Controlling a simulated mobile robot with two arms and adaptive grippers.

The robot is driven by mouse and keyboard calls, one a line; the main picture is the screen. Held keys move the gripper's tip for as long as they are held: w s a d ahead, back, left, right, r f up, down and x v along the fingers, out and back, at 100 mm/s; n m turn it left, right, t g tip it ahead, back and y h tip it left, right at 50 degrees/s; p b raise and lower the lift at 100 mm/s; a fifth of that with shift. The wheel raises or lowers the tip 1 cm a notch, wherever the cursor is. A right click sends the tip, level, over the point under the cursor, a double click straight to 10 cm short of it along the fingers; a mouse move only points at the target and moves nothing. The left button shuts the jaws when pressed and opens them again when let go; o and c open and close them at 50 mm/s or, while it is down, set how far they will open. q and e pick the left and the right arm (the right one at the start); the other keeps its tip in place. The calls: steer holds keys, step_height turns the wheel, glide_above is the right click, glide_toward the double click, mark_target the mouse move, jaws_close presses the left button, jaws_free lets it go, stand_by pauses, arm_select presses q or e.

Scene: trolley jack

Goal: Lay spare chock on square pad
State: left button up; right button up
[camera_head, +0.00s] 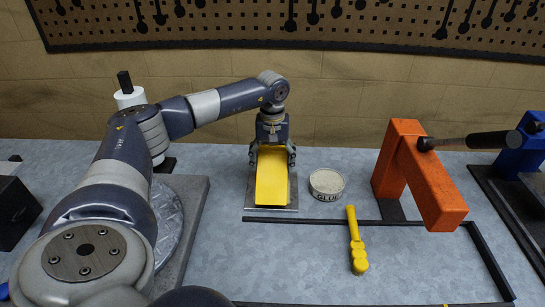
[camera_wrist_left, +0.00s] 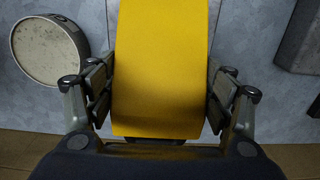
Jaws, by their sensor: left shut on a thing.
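The spare chock is a yellow wedge (camera_head: 271,177) in the middle of the head view, over a grey square pad (camera_head: 270,208). My left gripper (camera_head: 272,155) comes down at its far end and is shut on it. The left wrist view shows the yellow chock (camera_wrist_left: 162,70) between the two fingers of my left gripper (camera_wrist_left: 160,105). The pad's front edge shows below the chock; most of the pad is hidden. I cannot tell whether the chock's underside touches the pad. My right gripper is not in view.
A round tin (camera_head: 326,184) stands just right of the pad. An orange jack-like block (camera_head: 418,175) with a hammer (camera_head: 470,141) stands further right. A pegboard hangs on the back wall.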

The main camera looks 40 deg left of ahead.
arm_select(q)
steer(key=shift+f, duration=0.15)
stand_by(0.4)
steer(key=o, duration=1.7)
steer(key=shift+o, duration=0.2)
step_height(320, 180, up, 12)
